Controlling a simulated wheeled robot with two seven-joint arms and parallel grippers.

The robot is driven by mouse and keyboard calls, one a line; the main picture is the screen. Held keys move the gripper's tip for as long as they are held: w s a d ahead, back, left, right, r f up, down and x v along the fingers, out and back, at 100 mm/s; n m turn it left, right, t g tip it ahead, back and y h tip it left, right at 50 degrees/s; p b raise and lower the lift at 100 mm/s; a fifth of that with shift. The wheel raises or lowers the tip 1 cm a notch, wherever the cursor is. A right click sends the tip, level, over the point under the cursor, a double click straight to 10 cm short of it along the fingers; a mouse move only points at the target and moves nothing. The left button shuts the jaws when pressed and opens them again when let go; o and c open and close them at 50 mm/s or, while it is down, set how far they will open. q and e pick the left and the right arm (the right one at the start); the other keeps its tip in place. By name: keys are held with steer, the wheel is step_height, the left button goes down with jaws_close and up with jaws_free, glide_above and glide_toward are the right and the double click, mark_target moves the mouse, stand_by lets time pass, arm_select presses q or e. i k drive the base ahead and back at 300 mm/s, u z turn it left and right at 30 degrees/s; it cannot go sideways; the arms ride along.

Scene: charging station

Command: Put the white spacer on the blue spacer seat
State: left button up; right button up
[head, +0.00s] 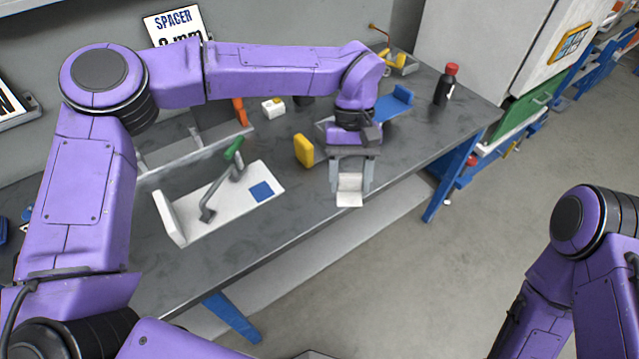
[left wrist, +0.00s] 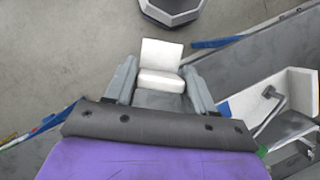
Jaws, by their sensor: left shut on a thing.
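The white spacer (head: 349,188) is held between the fingers of my left gripper (head: 351,183), near the front edge of the table. In the left wrist view the spacer (left wrist: 161,66) is an L-shaped white piece between the two grey fingers (left wrist: 158,82). The blue spacer seat (head: 261,191) is a flat blue square on the white fixture plate (head: 225,214), to the left of the gripper. In the left wrist view its blue edge (left wrist: 224,109) shows just beside the right finger. My right arm shows at the right, but its gripper is out of view.
A yellow block (head: 304,150) stands between the fixture and my left gripper. A clamp with a green handle (head: 234,149) rises from the fixture beside the seat. A blue holder (head: 391,105) and a dark bottle with a red cap (head: 446,84) stand farther right.

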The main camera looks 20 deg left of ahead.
mark_target(262, 190)
steer(key=z, duration=1.55)
steer(key=i, duration=1.35)
steer(key=u, duration=3.35)
